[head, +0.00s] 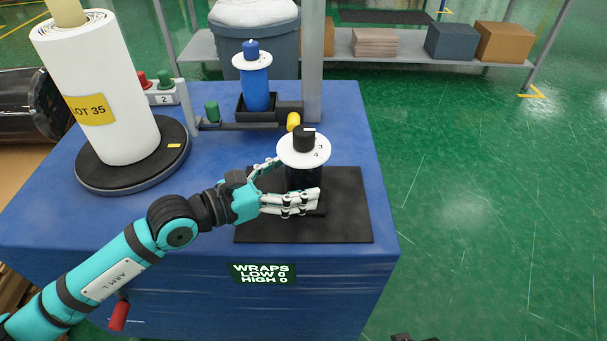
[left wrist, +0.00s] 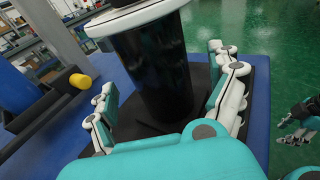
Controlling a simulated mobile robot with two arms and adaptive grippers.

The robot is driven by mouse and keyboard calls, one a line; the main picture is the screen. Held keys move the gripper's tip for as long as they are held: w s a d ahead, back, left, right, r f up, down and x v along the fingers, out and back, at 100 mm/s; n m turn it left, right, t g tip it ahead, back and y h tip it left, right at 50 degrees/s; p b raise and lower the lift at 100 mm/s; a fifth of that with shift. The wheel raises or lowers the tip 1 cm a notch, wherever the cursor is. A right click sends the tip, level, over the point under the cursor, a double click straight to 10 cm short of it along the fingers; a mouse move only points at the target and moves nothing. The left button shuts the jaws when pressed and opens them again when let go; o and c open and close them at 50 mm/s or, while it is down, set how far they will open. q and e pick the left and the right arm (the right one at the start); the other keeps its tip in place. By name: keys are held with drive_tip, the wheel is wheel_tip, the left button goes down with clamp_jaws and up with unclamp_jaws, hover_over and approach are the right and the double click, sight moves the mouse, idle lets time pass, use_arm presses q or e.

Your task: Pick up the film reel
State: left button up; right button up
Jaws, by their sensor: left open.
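The film reel is a black-wound core (head: 304,177) with a white top flange marked 3 and 4 and a black knob. It stands upright on a black mat (head: 345,215) on the blue table. My left gripper (head: 297,180) is open around its lower part, one finger set on the near side and the other on the far side. In the left wrist view the black reel (left wrist: 155,75) stands between the spread fingers (left wrist: 165,80), with gaps visible on both sides. Part of what seems to be my right gripper (left wrist: 301,120) shows at the right edge, its jaws unclear.
A blue reel (head: 255,88) with a white flange stands in a black holder behind. A white wrapped roll (head: 105,95) stands on a dark turntable (head: 135,175) at left. A metal post (head: 312,55) rises behind the reel. Open green floor (head: 480,210) lies right.

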use_arm(q)
drive_tip(key=shift+x, duration=1.55)
drive_tip(key=c, duration=1.7)
drive_tip(key=shift+r, duration=0.1)
drive_tip(key=shift+c, duration=0.4)
drive_tip(key=shift+r, duration=0.1)
